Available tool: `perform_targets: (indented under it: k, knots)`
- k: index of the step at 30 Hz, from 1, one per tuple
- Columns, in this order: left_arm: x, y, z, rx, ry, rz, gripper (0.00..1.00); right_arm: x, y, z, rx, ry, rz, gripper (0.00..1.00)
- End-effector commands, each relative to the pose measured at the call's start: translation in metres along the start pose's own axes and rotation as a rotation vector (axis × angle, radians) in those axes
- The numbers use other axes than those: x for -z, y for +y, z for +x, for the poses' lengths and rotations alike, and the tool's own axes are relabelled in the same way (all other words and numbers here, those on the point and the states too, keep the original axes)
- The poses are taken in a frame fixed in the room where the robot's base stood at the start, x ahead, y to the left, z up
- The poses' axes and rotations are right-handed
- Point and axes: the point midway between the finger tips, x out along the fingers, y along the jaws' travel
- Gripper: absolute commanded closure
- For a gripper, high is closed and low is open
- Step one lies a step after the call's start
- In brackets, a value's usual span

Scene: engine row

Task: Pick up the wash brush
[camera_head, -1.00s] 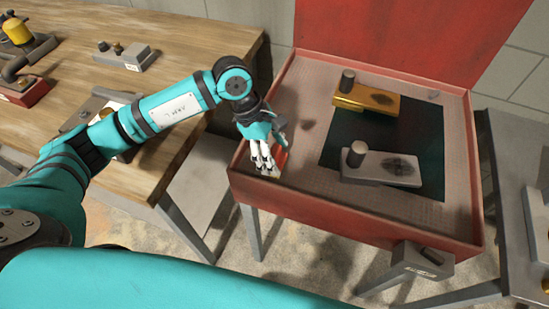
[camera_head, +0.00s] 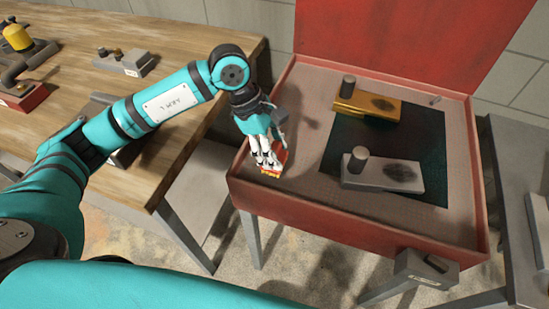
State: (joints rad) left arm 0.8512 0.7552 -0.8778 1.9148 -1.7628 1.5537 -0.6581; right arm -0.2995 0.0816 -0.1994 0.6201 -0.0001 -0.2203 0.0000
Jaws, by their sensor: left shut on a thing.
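The wash brush (camera_head: 273,170) has a red body with pale yellowish bristles below. It is at the left side of the red wash tray (camera_head: 350,229). My left gripper (camera_head: 266,158) comes down from above and is shut on the brush. The fingers hide part of the brush. I cannot tell whether the bristles touch the tray floor. My right gripper is not in view.
A gold part (camera_head: 366,103) and a grey part (camera_head: 383,171), each with a knob, lie in the tray on a dark panel. The tray's red lid stands open behind. A wooden bench (camera_head: 185,50) with parts is at left. A grey bench stands at right.

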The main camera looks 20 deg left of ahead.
Motion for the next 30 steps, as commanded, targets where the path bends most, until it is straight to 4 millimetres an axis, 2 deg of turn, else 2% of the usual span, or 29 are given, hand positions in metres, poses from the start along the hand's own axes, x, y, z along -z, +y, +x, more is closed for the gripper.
perform_targets:
  k: [1, 18, 19, 22, 30]
  knots:
    - [0.0, -0.005, -0.002, -0.003, 0.002, 0.003, 0.94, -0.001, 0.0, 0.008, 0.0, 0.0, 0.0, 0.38]
    - [0.003, -0.13, -0.015, -0.002, 0.002, 0.002, 0.94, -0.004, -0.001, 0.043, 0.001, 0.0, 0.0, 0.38]
    - [0.003, -0.135, -0.015, -0.001, 0.002, 0.003, 0.94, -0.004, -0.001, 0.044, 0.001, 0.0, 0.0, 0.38]
    - [0.0, -0.149, -0.024, 0.003, 0.002, -0.002, 0.94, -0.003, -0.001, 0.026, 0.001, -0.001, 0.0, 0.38]
    - [0.001, -0.16, -0.021, 0.0, -0.001, 0.0, 0.94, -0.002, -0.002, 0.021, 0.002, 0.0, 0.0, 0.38]
